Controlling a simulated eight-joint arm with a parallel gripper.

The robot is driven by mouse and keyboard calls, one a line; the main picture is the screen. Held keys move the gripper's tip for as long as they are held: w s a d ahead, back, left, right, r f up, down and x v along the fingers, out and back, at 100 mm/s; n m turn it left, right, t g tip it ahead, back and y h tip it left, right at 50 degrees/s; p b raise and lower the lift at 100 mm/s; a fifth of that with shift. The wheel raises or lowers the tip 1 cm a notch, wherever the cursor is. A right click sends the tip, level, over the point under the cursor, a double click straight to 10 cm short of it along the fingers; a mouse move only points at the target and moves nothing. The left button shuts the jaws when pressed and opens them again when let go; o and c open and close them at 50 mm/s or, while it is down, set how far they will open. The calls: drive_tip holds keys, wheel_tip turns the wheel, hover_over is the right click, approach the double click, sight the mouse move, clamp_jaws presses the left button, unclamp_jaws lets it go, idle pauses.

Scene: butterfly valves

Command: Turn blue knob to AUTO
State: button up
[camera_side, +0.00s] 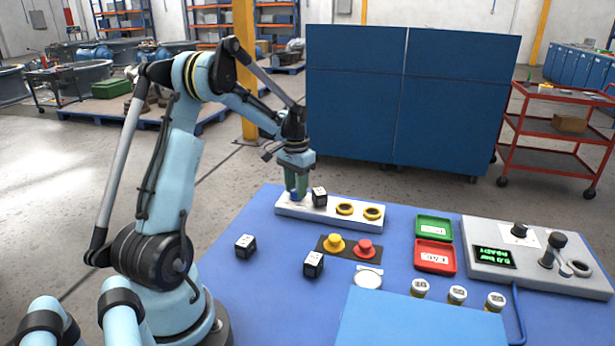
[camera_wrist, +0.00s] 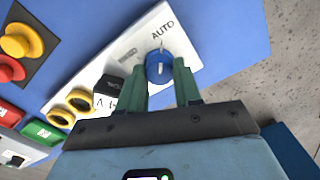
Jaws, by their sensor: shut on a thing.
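The blue knob (camera_wrist: 159,66) sits on the white panel (camera_wrist: 138,43) in the wrist view, with a pale line on its face. The word AUTO (camera_wrist: 162,30) is printed above it in that view. A smaller grey label to its left is too blurred to read. My gripper (camera_wrist: 160,80) has its green fingers on either side of the knob and is shut on it. In the side view my gripper (camera_side: 297,186) points down at the left end of the panel (camera_side: 330,212), largely hiding the blue knob (camera_side: 295,196).
A black cube (camera_side: 319,196) stands on the panel right beside my gripper. Two yellow rings (camera_side: 358,210) lie farther right. Yellow (camera_side: 334,243) and red (camera_side: 365,248) buttons and two more black cubes (camera_side: 314,264) are nearer the front. Green and red trays (camera_side: 434,256) stand to the right.

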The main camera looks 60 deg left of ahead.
drive_tip(key=o, duration=1)
drive_tip(key=shift+o, duration=0.2)
drive_tip(key=shift+r, duration=0.15)
wheel_tip(320, 180, up, 12)
drive_tip(key=shift+d, duration=0.1)
drive_tip(key=d+r+m+t+y, duration=0.1)
drive_tip(key=d+r+m+t, duration=0.15)
drive_tip(key=d, duration=1.25)
drive_tip(key=s+d+f+t, duration=0.2)
drive_tip(key=s+d, duration=0.1)
drive_tip(key=d, duration=0.4)
drive_tip(key=s+d+f+m+t+h, duration=0.1)
drive_tip(key=s+d+f+t, duration=0.1)
drive_tip(key=d, duration=0.5)
drive_tip(key=shift+s+f, duration=0.3)
drive_tip(key=shift+s, duration=0.15)
